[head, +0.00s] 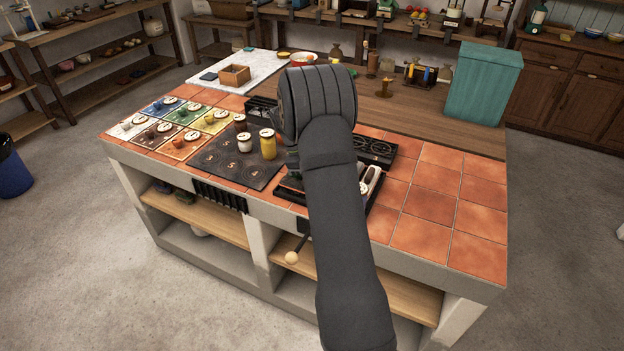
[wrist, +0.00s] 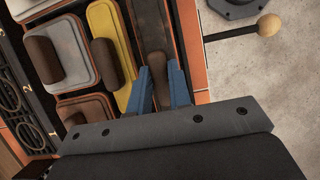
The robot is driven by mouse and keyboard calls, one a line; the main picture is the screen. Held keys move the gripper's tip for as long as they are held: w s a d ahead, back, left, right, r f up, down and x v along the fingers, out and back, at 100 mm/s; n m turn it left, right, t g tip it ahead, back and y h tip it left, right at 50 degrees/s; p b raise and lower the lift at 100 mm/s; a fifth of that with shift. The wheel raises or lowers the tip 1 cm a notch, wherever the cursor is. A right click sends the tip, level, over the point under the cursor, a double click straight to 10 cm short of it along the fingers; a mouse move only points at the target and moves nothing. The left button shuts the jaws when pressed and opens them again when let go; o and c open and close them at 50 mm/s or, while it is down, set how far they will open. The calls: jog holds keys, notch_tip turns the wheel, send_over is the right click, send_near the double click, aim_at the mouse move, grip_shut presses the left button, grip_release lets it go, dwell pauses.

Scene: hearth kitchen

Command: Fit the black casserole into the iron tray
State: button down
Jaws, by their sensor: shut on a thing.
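In the wrist view, my gripper (wrist: 158,78) has its two blue fingers closed on the brown knob of a dark, narrow piece (wrist: 149,22), which I take to be the black casserole. Its lower part is hidden by the fingers and wrist, so I cannot tell whether it is seated or held a little above. The iron tray (wrist: 41,108) is black and lies under and left of it, holding several knobbed pieces. In the head view the tray (head: 283,195) shows on the counter's front, mostly covered by my arm; the gripper and held piece are hidden there.
A yellow piece (wrist: 110,45) sits close left of the held one, with a grey piece (wrist: 62,50) beyond. Black burners (head: 374,150) stand behind the tray. A wooden-knobbed lever (wrist: 269,25) sticks out past the counter edge. Tiles (head: 440,205) at the right are clear.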

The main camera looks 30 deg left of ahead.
jog(key=c, duration=1.3)
grip_release()
jog(key=shift+f, duration=0.15)
jog(key=v, duration=1.2)
